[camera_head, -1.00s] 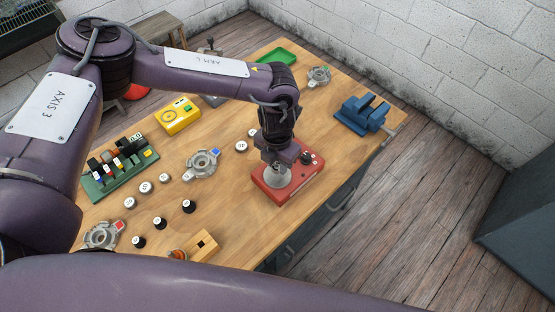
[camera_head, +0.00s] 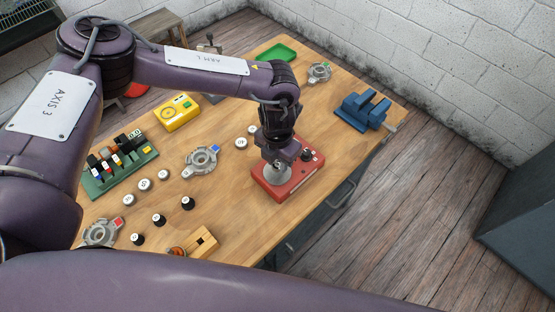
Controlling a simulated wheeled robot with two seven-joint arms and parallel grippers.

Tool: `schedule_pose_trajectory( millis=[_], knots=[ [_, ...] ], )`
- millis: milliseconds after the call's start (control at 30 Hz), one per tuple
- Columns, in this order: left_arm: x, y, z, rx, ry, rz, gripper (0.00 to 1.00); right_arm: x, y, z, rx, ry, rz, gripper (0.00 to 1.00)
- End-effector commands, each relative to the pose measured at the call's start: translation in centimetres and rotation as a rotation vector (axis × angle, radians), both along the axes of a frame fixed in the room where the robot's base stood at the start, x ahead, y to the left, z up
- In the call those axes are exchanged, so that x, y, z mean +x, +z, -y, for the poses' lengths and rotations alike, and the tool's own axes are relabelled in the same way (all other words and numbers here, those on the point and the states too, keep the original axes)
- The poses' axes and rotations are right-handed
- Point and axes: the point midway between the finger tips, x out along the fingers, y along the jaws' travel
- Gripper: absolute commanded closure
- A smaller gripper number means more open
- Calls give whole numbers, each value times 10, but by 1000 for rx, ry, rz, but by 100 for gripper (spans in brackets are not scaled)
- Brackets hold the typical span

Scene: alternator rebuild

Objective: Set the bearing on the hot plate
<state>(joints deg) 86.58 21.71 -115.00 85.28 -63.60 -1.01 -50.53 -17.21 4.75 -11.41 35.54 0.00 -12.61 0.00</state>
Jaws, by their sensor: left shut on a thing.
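The hot plate is a red box (camera_head: 298,184) with a round pale plate (camera_head: 277,175) on top and a dark knob at its far right corner. It stands near the right edge of the table. My left gripper (camera_head: 278,163) points down right over the round plate. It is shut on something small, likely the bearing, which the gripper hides. I cannot tell whether the held thing touches the plate. My right gripper is not in view.
A blue vise (camera_head: 362,111) stands at the table's right edge, with a green tray (camera_head: 277,53) at the back. A grey housing (camera_head: 201,160), a yellow meter (camera_head: 177,112) and a green rack (camera_head: 120,167) stand to the left. Bare wood (camera_head: 235,205) lies left of the hot plate.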

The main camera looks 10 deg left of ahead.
Motion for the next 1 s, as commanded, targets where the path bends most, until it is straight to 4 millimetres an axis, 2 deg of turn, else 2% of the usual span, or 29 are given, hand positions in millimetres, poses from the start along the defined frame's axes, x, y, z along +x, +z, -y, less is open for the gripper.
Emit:
schedule_pose_trajectory(
  millis=[767,1000],
  knots=[
    [0,0,0,1,0,0,95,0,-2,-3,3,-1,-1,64],
    [0,-5,0,1,0,0,95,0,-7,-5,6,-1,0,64]
  ],
)
